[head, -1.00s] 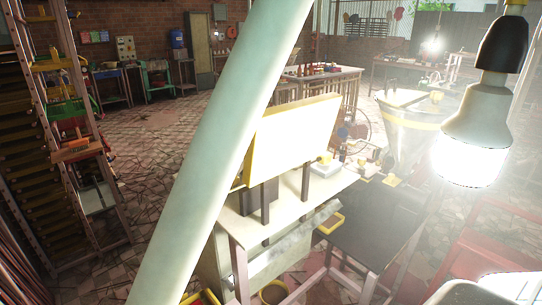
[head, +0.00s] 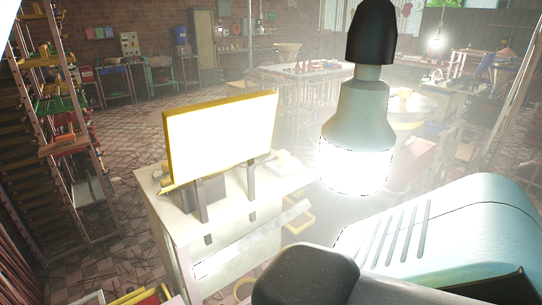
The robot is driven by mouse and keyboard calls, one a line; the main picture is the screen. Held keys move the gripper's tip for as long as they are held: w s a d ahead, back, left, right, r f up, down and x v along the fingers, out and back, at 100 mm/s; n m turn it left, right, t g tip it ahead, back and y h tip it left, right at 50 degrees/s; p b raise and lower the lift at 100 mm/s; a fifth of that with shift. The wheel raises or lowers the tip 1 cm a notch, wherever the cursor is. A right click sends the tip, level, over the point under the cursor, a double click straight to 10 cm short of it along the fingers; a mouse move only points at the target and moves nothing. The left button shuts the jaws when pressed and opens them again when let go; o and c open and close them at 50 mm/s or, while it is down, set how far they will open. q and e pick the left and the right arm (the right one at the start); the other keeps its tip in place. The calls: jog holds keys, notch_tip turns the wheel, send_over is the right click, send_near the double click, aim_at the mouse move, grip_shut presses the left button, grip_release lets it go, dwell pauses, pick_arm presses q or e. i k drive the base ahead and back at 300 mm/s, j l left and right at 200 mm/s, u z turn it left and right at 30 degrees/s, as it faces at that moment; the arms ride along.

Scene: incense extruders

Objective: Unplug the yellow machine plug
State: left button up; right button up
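I cannot make out a plug or its cord in the head view. A bright panel with a yellow frame (head: 220,135) stands on dark posts on a pale table (head: 165,205). I cannot tell whether it belongs to the yellow machine. A wide pale hopper-like thing with yellow on it (head: 418,107) stands behind the hanging bulb, washed out by glare and partly hidden. Neither of my grippers is in view.
A lit bulb (head: 355,140) hangs close in front and hides the middle right. A large pale blue and dark body fills the lower right. A shelf rack (head: 65,140) stands at left. The tiled floor (head: 120,180) between rack and table looks clear.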

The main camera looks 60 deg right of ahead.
aim_at(282, 157)
jog(key=k+l+u, duration=0.45)
jog(key=k+l, duration=0.4)
jog(key=k, duration=0.15)
jog(key=k+l, duration=0.3)
jog(key=k+u, duration=0.05)
